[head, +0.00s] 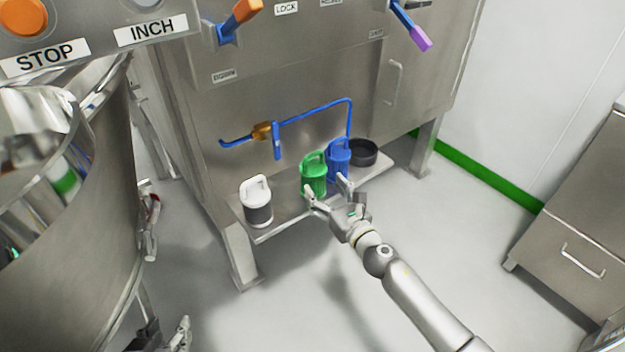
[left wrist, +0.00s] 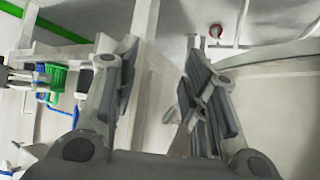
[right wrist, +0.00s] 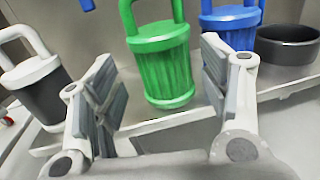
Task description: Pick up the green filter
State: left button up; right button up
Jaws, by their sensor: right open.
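The green filter (head: 314,177) stands upright on a low metal shelf (head: 285,221), its loop handle on top. My right gripper (head: 327,187) is open just in front of it. In the right wrist view the green filter (right wrist: 163,72) shows beyond and between the open fingers (right wrist: 158,55), with no visible grip on it. My left gripper (head: 168,336) is low at the bottom left of the head view, far from the filter. Its fingers (left wrist: 160,48) are spread with nothing between them in the left wrist view.
A blue filter (head: 339,160) stands close to the right of the green one, with a black round dish (head: 363,153) beyond. A white and dark grey filter (head: 257,203) stands left. A blue pipe (head: 310,112) runs above. A large steel vessel (head: 80,210) stands left.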

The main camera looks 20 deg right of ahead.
aim_at(320, 184)
jog(key=shift+w+a, duration=0.2)
jog(key=shift+w, duration=0.75)
jog(key=w, duration=0.2)
jog(key=w+b, duration=0.1)
jog(key=w, duration=0.1)
jog(key=shift+w+a+f, duration=0.1)
jog(key=shift+a+f, duration=0.15)
jog(key=shift+a, duration=0.1)
jog(key=shift+w, duration=0.25)
pick_arm(q)
jog(key=w+r+t, duration=0.1)
jog(key=w+d+r+t, duration=0.1)
jog(key=w+r+t+h, duration=0.1)
jog(key=r, duration=0.1)
jog(key=shift+w+d, duration=0.2)
jog(key=shift+d, duration=0.05)
pick_arm(e)
jog(key=shift+r, duration=0.1)
jog(key=c, duration=0.8)
